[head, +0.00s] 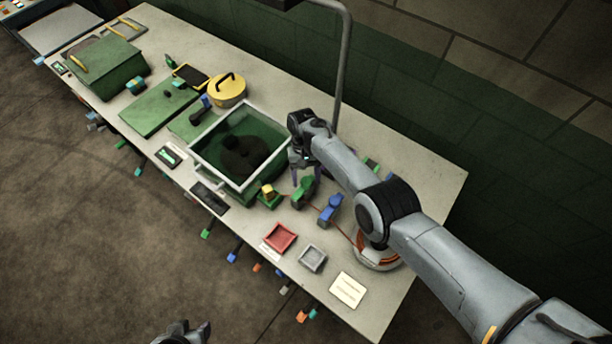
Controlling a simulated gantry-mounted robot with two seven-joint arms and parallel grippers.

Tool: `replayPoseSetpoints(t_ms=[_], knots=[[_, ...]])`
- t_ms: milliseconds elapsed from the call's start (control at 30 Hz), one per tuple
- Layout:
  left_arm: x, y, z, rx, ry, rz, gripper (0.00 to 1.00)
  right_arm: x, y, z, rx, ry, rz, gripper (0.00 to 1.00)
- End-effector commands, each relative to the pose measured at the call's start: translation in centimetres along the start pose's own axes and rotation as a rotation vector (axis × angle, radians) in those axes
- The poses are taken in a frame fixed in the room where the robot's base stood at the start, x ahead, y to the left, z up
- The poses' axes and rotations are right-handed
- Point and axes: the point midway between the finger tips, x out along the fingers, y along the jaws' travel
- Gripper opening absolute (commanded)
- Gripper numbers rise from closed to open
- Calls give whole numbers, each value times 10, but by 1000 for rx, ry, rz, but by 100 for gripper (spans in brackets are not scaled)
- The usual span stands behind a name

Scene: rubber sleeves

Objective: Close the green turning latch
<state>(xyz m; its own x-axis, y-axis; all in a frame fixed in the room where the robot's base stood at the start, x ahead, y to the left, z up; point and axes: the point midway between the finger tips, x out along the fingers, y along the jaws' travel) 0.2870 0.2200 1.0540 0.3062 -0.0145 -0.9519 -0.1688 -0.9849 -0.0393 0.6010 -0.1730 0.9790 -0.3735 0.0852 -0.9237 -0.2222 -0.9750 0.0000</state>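A small green piece (303,193), which looks like the green latch, stands on the bench right of the glass-topped box. My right gripper (306,178) is just above it, fingers pointing down and spread apart, with nothing seen between them. I cannot tell whether a finger touches the green piece, nor how far the latch is turned. My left gripper (186,332) shows only in part at the bottom edge, away from the bench, and its fingers are not clear.
Next to the green piece are a blue piece (330,208) and a yellow piece (268,195). The glass-topped box (196,150) is at left. A red tray (279,238), a grey tray (312,258) and a pale card (348,289) lie in front. A grey post (342,75) rises behind.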

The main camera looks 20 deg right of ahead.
Motion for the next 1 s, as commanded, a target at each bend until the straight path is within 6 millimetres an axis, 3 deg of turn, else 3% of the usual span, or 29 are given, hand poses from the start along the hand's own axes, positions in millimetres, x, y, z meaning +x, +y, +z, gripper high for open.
replayPoseSetpoints(t_ms=[333, 733, 1000], knots=[[-1, 3, -1, -11, 2, 9, 46, -12, 0, 0, 1, 2, -1, 64], [3, 2, 0, -9, 2, 7, 46, -76, 0, -1, 1, 3, -1, 64], [8, 0, 3, 0, 0, 0, 46, -104, 0, 0, 0, 1, 0, 64]])
